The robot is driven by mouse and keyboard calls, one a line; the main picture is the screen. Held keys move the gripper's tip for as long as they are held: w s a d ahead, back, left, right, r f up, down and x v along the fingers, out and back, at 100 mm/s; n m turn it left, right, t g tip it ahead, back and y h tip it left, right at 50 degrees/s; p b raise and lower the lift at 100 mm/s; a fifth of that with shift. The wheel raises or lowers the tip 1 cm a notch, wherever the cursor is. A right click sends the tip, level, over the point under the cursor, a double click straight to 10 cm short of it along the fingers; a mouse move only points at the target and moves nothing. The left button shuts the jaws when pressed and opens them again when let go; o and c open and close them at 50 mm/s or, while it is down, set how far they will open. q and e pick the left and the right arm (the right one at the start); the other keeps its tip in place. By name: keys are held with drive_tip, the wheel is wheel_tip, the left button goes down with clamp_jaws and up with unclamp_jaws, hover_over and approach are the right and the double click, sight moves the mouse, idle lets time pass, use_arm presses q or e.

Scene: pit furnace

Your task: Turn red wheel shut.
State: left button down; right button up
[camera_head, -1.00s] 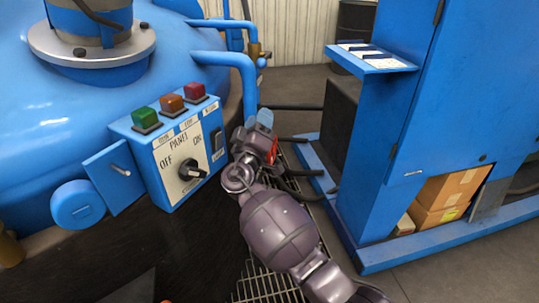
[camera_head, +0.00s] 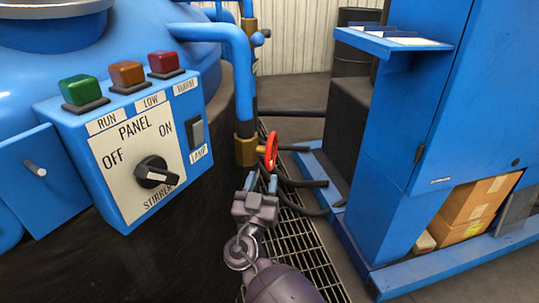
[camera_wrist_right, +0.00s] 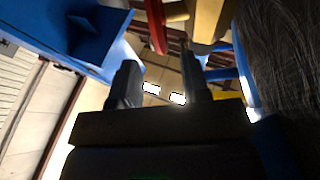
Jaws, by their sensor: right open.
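The red wheel (camera_head: 271,151) is a small handwheel, seen nearly edge-on, on a brass valve (camera_head: 246,149) at the lower end of a blue pipe in the head view. My right gripper (camera_head: 262,183) is just below and in front of the wheel, fingers toward it; it looks open and empty. In the right wrist view the two dark fingers of this gripper (camera_wrist_right: 158,88) stand apart. The red wheel (camera_wrist_right: 156,25) shows beyond them at the top, beside the brass valve (camera_wrist_right: 212,20), and is not between the fingers. My left gripper is out of view.
A blue panel box (camera_head: 141,154) with a black knob and coloured buttons is left of the wheel. A blue cabinet (camera_head: 450,110) with a shelf stands at right. Dark hoses (camera_head: 302,183) run behind the gripper, above a floor grating (camera_head: 300,245).

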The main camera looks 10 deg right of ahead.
sight(267, 164)
drive_tip(key=x, duration=0.8)
drive_tip(key=shift+w+d+f, duration=0.1)
drive_tip(key=shift+w, duration=0.05)
clamp_jaws()
